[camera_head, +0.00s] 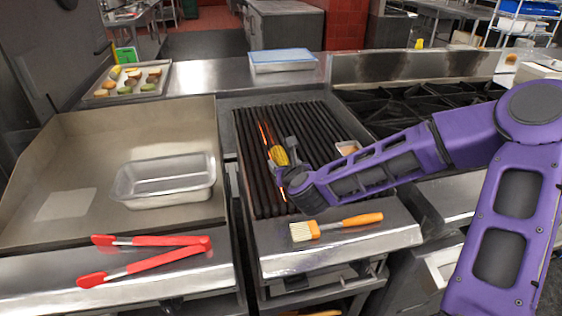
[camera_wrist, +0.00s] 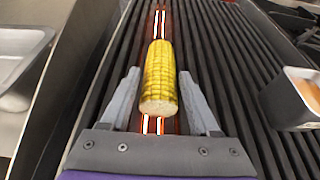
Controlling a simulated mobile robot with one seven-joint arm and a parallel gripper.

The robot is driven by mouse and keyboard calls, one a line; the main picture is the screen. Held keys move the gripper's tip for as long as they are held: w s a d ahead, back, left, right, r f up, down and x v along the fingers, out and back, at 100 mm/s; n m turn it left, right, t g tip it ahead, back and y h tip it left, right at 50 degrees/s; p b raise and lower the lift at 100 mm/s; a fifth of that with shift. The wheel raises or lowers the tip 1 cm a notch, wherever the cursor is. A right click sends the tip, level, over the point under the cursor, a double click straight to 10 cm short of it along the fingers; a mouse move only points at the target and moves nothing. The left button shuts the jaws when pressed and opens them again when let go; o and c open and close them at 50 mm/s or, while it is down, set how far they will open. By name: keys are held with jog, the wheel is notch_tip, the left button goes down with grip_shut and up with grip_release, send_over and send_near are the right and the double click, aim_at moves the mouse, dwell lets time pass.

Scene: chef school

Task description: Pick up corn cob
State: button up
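The yellow corn cob (camera_head: 279,156) lies on the dark grill grate, above a glowing orange burner strip. In the wrist view the corn cob (camera_wrist: 160,78) points away from me, its pale cut end nearest. My gripper (camera_wrist: 160,92) is open, with one grey finger on each side of the near part of the cob. Gaps show between the fingers and the cob. In the head view my gripper (camera_head: 292,152) is at the cob, partly hidden by its own wrist.
A small open container (camera_head: 347,147) sits on the grate to the right. A metal pan (camera_head: 165,196) stands on the griddle at left. Red tongs (camera_head: 150,262) and a brush (camera_head: 335,226) lie along the front ledges. A tray of food pieces (camera_head: 101,93) is at back left.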

aim_at(283, 161)
grip_shut()
notch_tip(283, 161, up, 10)
jog(key=p, duration=0.2)
jog(key=shift+p, duration=0.35)
jog(key=shift+w, duration=0.15)
jog(key=shift+a+r, duration=0.1)
